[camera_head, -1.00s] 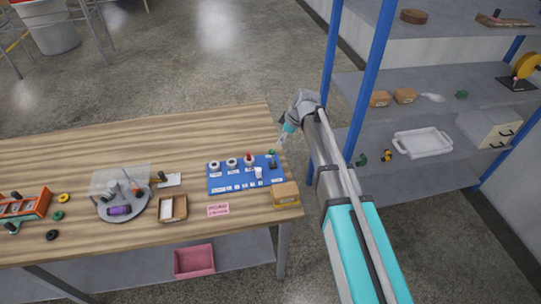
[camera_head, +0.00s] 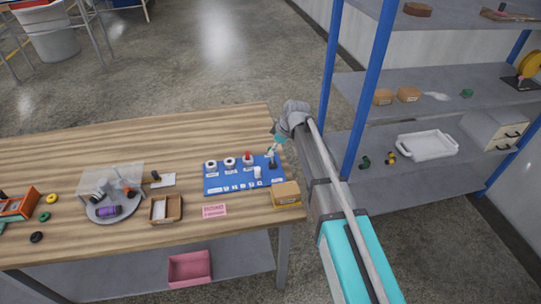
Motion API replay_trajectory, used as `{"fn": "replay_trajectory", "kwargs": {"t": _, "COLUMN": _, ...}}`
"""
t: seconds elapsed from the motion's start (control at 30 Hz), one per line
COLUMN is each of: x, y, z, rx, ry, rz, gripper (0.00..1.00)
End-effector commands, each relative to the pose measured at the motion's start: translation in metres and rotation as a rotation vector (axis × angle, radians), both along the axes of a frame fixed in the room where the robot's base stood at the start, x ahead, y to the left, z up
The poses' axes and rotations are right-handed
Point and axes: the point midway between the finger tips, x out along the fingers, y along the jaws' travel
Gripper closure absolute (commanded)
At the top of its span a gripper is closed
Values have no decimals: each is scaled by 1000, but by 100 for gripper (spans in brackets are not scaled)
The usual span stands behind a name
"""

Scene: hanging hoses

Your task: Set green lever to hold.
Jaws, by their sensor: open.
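A blue panel (camera_head: 232,181) lies on the wooden table near its right end. It carries white round dials, one with a red part (camera_head: 248,157), and a dark lever base (camera_head: 272,164) at its right side. In this frame the green lever tip is hidden or too small to make out beside my gripper. My gripper (camera_head: 273,148) is at the panel's back right corner, just above the dark lever base. Its jaws are open, though they look very small here. I cannot tell whether they touch the lever. The lever's setting and the panel labels are too small to read.
A cardboard box (camera_head: 286,194) sits at the panel's right front. A pink card (camera_head: 214,211), an open box (camera_head: 165,209) and a round tray (camera_head: 117,214) are to the left. A blue-posted shelf (camera_head: 352,120) stands right of my arm. The table's back is clear.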

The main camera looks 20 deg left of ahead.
Motion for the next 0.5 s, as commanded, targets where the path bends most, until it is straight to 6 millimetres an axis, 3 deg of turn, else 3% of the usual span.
{"fn": "replay_trajectory", "kwargs": {"t": 0.2, "x": 1, "y": 7, "z": -19, "rx": 0, "ry": 0, "rz": 1, "gripper": 27}}
{"fn": "replay_trajectory", "kwargs": {"t": 0.5, "x": 0, "y": 12, "z": -28, "rx": 0, "ry": 1, "rz": 1, "gripper": 27}}
